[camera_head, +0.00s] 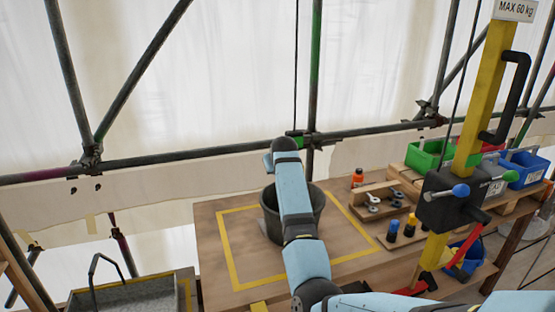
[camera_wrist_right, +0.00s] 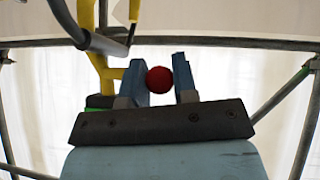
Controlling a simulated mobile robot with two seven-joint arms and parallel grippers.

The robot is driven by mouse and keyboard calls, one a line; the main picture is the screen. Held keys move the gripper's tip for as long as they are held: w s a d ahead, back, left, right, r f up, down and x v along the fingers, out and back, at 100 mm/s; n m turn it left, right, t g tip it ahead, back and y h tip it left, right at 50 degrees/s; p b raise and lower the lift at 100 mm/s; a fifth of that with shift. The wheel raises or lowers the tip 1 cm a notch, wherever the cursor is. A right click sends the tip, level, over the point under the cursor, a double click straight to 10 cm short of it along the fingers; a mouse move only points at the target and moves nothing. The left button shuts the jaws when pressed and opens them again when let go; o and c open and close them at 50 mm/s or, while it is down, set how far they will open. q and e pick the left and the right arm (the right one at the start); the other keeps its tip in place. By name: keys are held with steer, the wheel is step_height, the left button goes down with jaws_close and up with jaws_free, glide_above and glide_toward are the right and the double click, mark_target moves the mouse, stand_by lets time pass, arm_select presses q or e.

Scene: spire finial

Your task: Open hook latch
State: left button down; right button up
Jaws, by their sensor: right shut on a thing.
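In the right wrist view my right gripper (camera_wrist_right: 160,82) has its two blue-grey fingers on either side of a small red ball (camera_wrist_right: 158,80). It is shut on this ball. What the ball is fixed to is hidden, and I cannot make out a hook shape. A yellow frame (camera_wrist_right: 103,62) with a dark bar stands just to the left of the fingers. In the head view my light-blue right arm reaches up over the bench, and its gripper does not show. My left gripper is in neither view.
A black bucket (camera_head: 270,219) stands on the wooden bench (camera_head: 212,222), behind my arm. A yellow post (camera_head: 478,92) with a black box (camera_head: 452,196) rises at right. Green (camera_head: 428,157) and blue (camera_head: 523,170) bins stand behind it. Scaffold tubes (camera_head: 180,158) cross the back.

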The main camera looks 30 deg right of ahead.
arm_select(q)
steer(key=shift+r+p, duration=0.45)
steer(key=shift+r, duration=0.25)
arm_select(e)
steer(key=shift+r+y, duration=0.15)
steer(key=shift+y, duration=0.15)
steer(key=o, duration=0.9)
steer(key=shift+r, duration=0.1)
arm_select(q)
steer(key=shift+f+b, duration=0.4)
steer(key=shift+b, duration=0.05)
arm_select(e)
steer(key=v, duration=1.3)
steer(key=shift+s+r, duration=0.1)
steer(key=shift+s, duration=0.25)
